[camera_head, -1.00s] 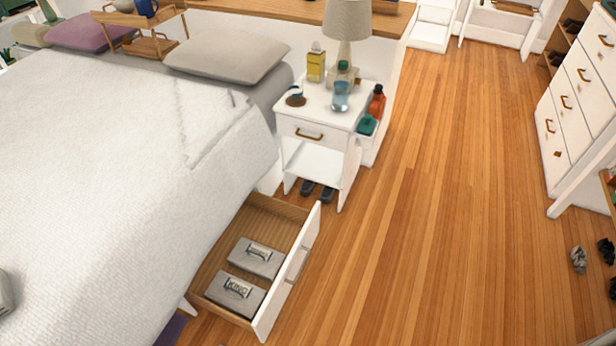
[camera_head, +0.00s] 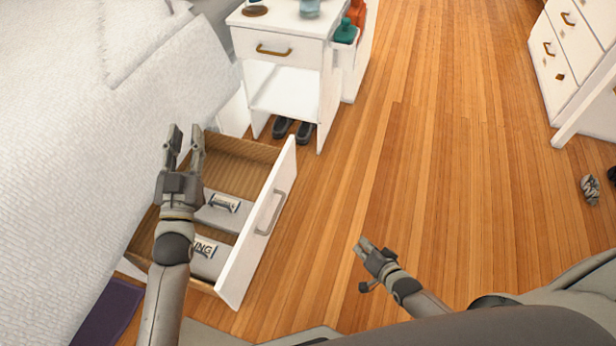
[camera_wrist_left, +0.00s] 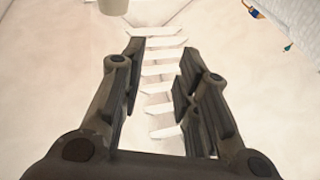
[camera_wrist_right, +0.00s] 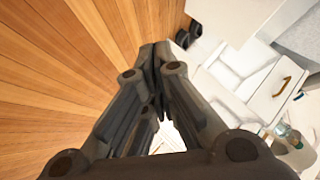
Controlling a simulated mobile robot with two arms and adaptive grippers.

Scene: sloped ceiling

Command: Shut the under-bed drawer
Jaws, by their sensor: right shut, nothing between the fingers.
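The under-bed drawer (camera_head: 255,240) is pulled out from the bed, with a white front panel and a curved handle (camera_head: 270,212). Two grey packages (camera_head: 215,212) with printed labels lie inside its wooden tray. My left gripper (camera_head: 185,135) is open and empty, above the drawer's bed side in the head view; its fingers stand apart in the left wrist view (camera_wrist_left: 158,75). My right gripper (camera_head: 364,245) is shut and empty, above the floor to the right of the drawer front and apart from it. Its fingers meet in the right wrist view (camera_wrist_right: 153,60).
A white nightstand (camera_head: 275,47) stands just behind the drawer, with dark shoes (camera_head: 293,130) beneath it. The bed (camera_head: 60,130) is on the left. A purple mat (camera_head: 108,310) lies front left.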

